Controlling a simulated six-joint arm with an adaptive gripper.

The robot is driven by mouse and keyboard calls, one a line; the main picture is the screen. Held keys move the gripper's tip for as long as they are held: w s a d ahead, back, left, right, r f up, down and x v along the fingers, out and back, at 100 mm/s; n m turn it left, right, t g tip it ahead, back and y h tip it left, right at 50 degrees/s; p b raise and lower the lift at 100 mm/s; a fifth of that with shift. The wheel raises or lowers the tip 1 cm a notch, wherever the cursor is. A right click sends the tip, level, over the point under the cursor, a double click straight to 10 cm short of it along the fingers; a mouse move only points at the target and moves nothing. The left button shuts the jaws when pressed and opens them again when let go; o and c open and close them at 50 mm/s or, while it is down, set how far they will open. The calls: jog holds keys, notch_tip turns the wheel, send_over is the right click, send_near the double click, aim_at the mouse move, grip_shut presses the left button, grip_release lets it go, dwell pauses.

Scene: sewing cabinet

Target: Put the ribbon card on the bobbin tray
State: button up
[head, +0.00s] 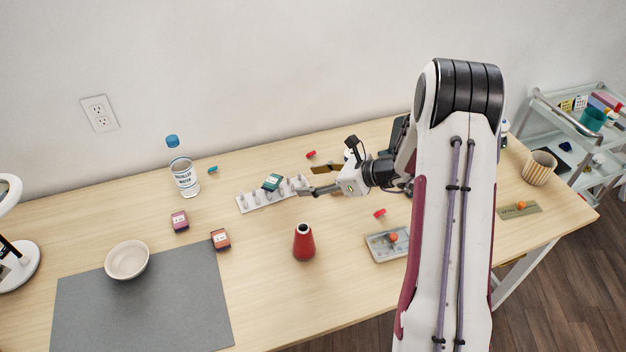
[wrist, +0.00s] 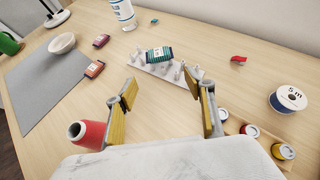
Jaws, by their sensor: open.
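A teal card with a white label (head: 272,182), which I take for the ribbon card, rests over the far edge of a pale tray with several upright pegs (head: 246,207), which I take for the bobbin tray. In the wrist view the card (wrist: 171,57) lies among the pegs of the tray (wrist: 150,69); I cannot tell whether it is flat or tilted. My gripper (head: 315,191) is at the right end of the tray. In the wrist view my gripper (wrist: 160,85) is open and empty, with the card beyond its fingertips and apart from them.
A purple box (head: 179,221), an orange-brown box (head: 221,240) and a red cone (head: 303,246) stand left and in front. A water bottle (head: 184,174) stands behind. A ribbon spool (wrist: 289,99) and several small spools sit right in the wrist view. A grey mat (head: 150,310) lies front left.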

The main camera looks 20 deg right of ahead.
jog(key=s+a+r+n+g+h, duration=0.1)
jog(key=s+a+r+n+g, duration=0.1)
jog(key=s+a+r+n, duration=0.6)
jog(key=s+a+r+n+g, duration=0.3)
jog(key=s+a+r+n, duration=0.25)
jog(key=s+r, duration=0.35)
jog(key=s+d+r+n+t+h, duration=0.1)
jog(key=s+d+r+n+h, duration=0.2)
jog(key=s+n, duration=0.3)
jog(key=s+d+r+n+t+h, duration=0.1)
jog(key=s+d+r+n+h, duration=0.2)
jog(key=s+n, duration=0.4)
jog(key=s+h, duration=0.1)
jog(key=s, duration=0.6)
jog(key=shift+d+r, duration=0.2)
jog(key=shift+r, duration=0.05)
